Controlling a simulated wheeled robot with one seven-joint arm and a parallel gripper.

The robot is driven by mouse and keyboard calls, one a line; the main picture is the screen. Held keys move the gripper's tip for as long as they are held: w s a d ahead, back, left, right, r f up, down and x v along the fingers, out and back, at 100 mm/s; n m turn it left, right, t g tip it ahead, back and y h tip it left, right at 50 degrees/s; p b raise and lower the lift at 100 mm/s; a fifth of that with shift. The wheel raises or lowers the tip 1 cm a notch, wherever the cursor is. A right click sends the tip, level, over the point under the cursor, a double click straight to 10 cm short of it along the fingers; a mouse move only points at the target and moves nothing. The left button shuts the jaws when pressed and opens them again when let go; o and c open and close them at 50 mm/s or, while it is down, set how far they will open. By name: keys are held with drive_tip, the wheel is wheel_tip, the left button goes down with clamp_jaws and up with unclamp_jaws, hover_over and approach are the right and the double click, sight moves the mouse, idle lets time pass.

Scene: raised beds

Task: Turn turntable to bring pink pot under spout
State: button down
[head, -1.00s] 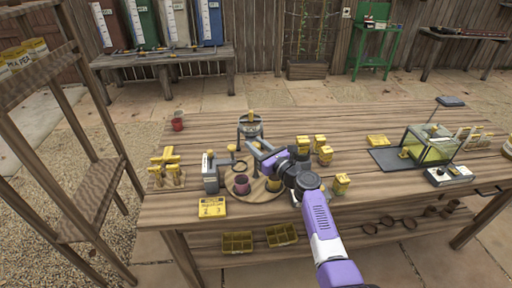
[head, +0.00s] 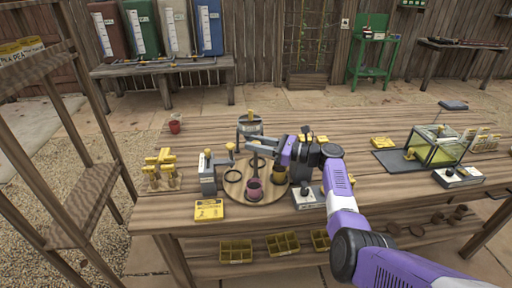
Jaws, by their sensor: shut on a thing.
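The round wooden turntable (head: 236,190) lies on the bench. The pink pot (head: 254,189) stands upright on its front part, towards me. A dark post rises near the turntable's middle. My gripper (head: 261,149) reaches in from the right and is shut at the top of this post; the exact contact is too small to see. A metal hopper (head: 250,128) stands behind the turntable. Its spout cannot be made out clearly; the pink pot is on the side away from the hopper.
A grey stand (head: 208,177) is close to the turntable's left. A grey box with a lever (head: 309,197) is close to its right. A yellow sign (head: 209,211) lies front left. A glass case (head: 434,147) stands at the right. The bench between is mostly clear.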

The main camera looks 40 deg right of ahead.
idle(0.3)
drive_tip(key=c, duration=1)
unclamp_jaws()
drive_tip(key=shift+c, duration=0.2)
wheel_tip(320, 180, up, 20)
drive_tip(key=shift+p, duration=0.45)
